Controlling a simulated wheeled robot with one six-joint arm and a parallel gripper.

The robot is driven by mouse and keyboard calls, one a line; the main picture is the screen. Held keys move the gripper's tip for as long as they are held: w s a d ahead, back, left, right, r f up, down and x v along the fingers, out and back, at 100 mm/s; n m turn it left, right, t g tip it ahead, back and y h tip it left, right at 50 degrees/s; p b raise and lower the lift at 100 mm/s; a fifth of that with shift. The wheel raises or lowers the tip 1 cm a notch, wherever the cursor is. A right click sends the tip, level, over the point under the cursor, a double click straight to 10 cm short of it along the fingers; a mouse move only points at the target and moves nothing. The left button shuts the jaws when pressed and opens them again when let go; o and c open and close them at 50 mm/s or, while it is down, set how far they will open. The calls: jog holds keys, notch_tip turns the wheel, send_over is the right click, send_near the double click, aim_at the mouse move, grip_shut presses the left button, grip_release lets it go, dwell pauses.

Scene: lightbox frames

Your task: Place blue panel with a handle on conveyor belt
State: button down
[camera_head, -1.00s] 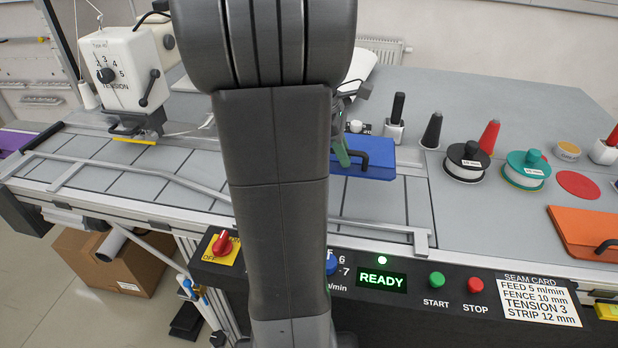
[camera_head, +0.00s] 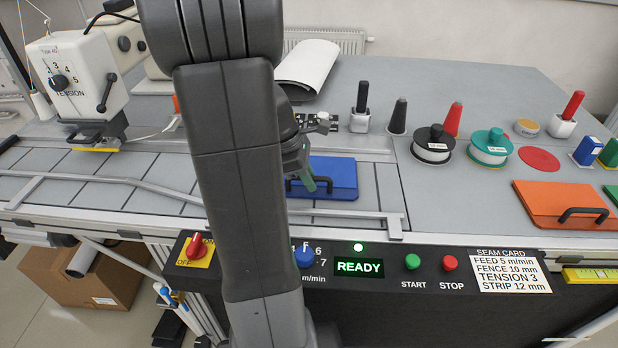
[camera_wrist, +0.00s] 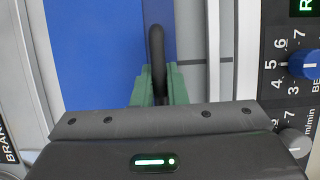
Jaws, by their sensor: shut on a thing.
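The blue panel (camera_head: 335,177) with a black handle lies at the right end of the segmented grey conveyor belt (camera_head: 150,172), behind the front guide rail. My gripper (camera_head: 309,182) is at the panel's front side, partly hidden by my arm. In the wrist view the blue panel (camera_wrist: 92,55) fills the upper left, and the green fingers of my gripper (camera_wrist: 157,85) are shut on its black handle (camera_wrist: 156,50). The panel looks flat on or very close to the belt; I cannot tell whether it touches. Its left part is hidden behind my arm.
The front guide rail (camera_head: 150,186) runs along the belt. A sewing head (camera_head: 80,75) stands at the left. Spools (camera_head: 433,140), cones and an orange panel (camera_head: 560,202) with a handle stand on the table at the right. A control panel with a READY display (camera_head: 359,267) is in front.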

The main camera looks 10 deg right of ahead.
jog(key=c, duration=1.5)
grip_release()
jog(key=shift+o, duration=0.2)
jog(key=v, duration=1.2)
